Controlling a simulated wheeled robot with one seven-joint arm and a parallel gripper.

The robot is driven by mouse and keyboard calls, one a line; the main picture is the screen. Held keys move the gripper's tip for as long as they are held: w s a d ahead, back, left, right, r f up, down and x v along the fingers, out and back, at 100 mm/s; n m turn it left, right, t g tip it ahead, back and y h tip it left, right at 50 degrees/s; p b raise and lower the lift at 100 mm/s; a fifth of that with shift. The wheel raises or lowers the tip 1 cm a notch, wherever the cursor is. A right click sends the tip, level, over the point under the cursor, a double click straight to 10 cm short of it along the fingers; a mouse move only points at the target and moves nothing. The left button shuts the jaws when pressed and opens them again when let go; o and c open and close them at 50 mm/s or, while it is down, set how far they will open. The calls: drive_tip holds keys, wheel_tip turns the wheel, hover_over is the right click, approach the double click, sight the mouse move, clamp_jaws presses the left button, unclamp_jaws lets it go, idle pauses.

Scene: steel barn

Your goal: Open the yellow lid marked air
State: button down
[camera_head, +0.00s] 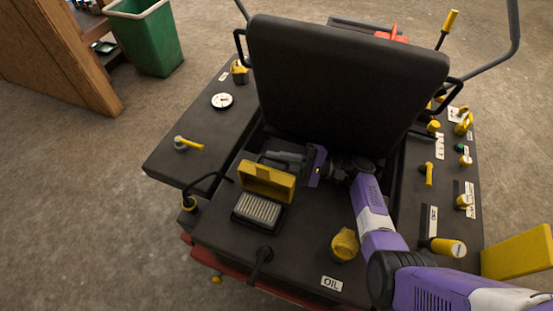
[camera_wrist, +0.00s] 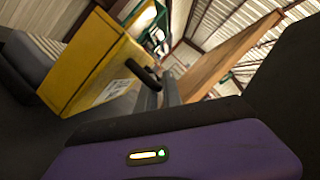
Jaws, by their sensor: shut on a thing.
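The yellow lid (camera_head: 268,182) stands tilted up on its black box, and a pale ribbed filter (camera_head: 258,209) shows in front of it. In the wrist view the lid (camera_wrist: 88,62) fills the upper left, with a white label too small to read and a black handle (camera_wrist: 143,73) on its face. My gripper (camera_head: 284,158) is behind the raised lid, shut on the handle. In the wrist view its fingers (camera_wrist: 155,92) are at the handle; the exact contact is partly hidden.
A black seat back (camera_head: 345,80) rises close behind my gripper. A yellow cap (camera_head: 344,244) near the OIL label and a black lever (camera_head: 262,262) stand in front. Side panels carry several yellow levers and knobs. A green bin (camera_head: 148,40) stands on the floor at upper left.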

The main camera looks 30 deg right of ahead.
drive_tip(key=c, duration=1.5)
unclamp_jaws()
drive_tip(key=shift+s+d+f, duration=0.2)
drive_tip(key=shift+s+d, duration=0.05)
drive_tip(key=shift+d, duration=0.15)
drive_tip(key=b+v, duration=0.1)
drive_tip(key=v, duration=0.3)
drive_tip(key=r+b+v, duration=0.1)
drive_tip(key=v, duration=0.4)
drive_tip(key=r+b+v, duration=0.1)
drive_tip(key=v, duration=0.4)
drive_tip(key=shift+s+d+r, duration=0.1)
drive_tip(key=shift+s+d, duration=0.15)
drive_tip(key=shift+d, duration=0.15)
drive_tip(key=shift+s+d+r+b, duration=0.1)
drive_tip(key=shift+s+d+b, duration=0.2)
drive_tip(key=shift+s+d, duration=0.15)
